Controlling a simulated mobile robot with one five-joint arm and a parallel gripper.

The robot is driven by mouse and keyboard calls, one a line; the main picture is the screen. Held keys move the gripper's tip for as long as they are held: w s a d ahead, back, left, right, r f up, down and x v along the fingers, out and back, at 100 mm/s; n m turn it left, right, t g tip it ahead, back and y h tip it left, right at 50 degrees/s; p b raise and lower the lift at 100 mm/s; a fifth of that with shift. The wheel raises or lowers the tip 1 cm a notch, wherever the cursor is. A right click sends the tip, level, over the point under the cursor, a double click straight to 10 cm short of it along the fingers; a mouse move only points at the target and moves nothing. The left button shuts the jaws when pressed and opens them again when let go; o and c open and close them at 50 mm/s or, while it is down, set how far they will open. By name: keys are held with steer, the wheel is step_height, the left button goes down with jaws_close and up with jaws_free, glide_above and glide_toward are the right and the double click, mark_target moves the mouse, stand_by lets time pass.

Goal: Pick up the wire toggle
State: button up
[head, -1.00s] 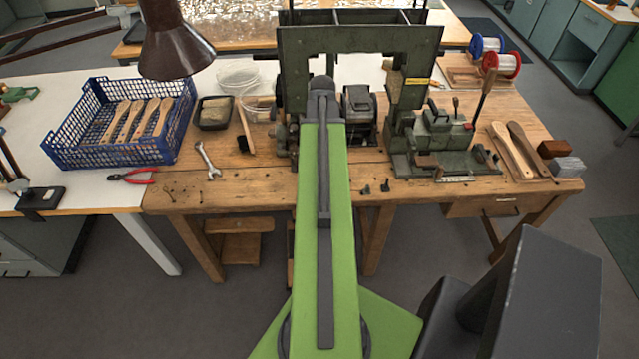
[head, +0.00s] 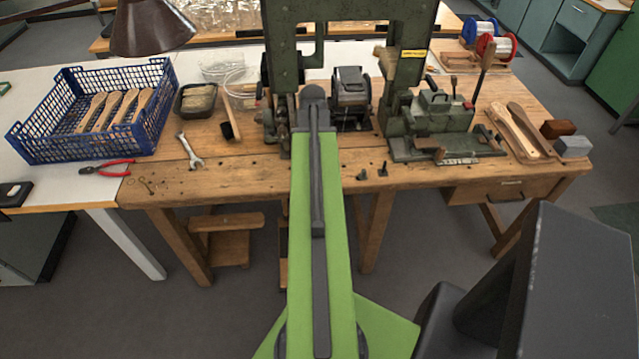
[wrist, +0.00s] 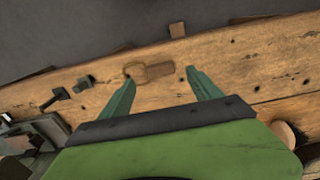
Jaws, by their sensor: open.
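In the wrist view, a small wire loop with a flat wooden bar, which looks like the wire toggle (wrist: 155,72), lies on the bench top near the bench's edge. My gripper (wrist: 161,78) is open. Its two green fingers stand apart, with the toggle showing between and just beyond their tips. Nothing is held. I cannot tell how high the fingers are above the wood.
A green machine (head: 435,135) stands to the right. A wrench (head: 190,150), red pliers (head: 108,168) and a blue crate (head: 60,152) are at left.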

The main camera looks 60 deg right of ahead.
step_height(320, 180, down, 5)
steer(key=b, duration=0.5)
steer(key=shift+a+f, duration=0.1)
steer(key=shift+f, duration=0.05)
steer(key=shift+r, duration=0.2)
steer(key=c, duration=1.4)
